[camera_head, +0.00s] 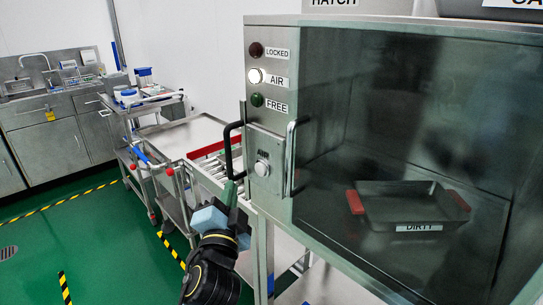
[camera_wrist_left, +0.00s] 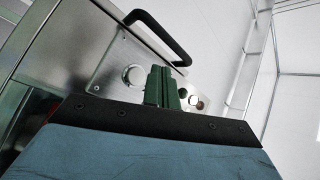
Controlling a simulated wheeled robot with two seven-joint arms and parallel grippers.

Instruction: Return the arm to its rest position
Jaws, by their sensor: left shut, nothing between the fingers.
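My left gripper (camera_head: 230,190) is in front of the washer's front panel, just below and left of the black handle (camera_head: 233,150). Its green fingers are shut together with nothing between them. In the left wrist view the shut fingertips (camera_wrist_left: 161,86) point up toward the metal panel with its round button (camera_wrist_left: 134,76), and the black handle (camera_wrist_left: 160,36) is above them. I cannot tell from these views whether the fingers touch the handle. My right gripper is not in view.
The washer hatch (camera_head: 420,120) has a glass front; a dark tray (camera_head: 410,205) with red handles, labelled DIRTY, sits inside. The AIR lamp (camera_head: 256,76) is lit white. A metal trolley (camera_head: 150,160) and a sink counter (camera_head: 55,120) stand at left. Green floor there is open.

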